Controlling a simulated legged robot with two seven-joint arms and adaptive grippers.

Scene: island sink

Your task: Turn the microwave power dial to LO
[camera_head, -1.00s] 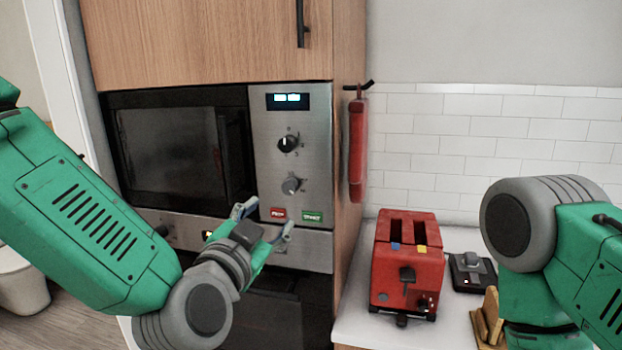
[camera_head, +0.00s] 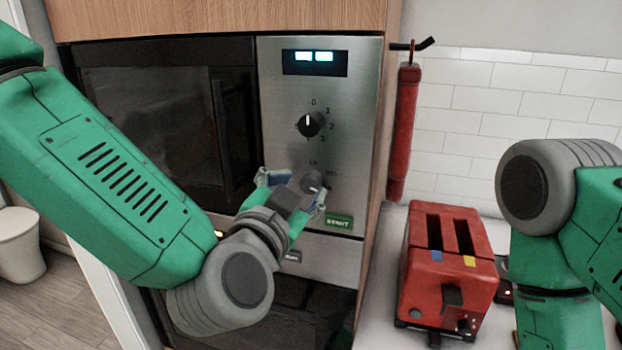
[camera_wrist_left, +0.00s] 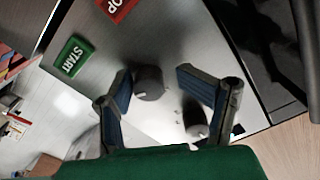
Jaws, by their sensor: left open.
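The microwave (camera_head: 165,120) is built into a wooden cabinet, with a steel control panel on its right side. The power dial (camera_head: 312,182) is the lower grey knob, with small labels by it that look like LO and MED. It also shows in the left wrist view (camera_wrist_left: 150,82). My left gripper (camera_head: 292,192) is open at the panel, its fingertips around the power dial's area. In the left wrist view the dial appears between the two blue-padded fingers; I cannot tell whether they touch it. My right gripper is out of view.
The black upper dial (camera_head: 310,124) is numbered and sits under a lit display (camera_head: 314,63). A green START button (camera_head: 339,222) is below right; a red STOP button (camera_wrist_left: 117,8) shows in the wrist view. A red toaster (camera_head: 449,265) stands on the counter; a red extinguisher-like object (camera_head: 403,130) hangs beside the cabinet.

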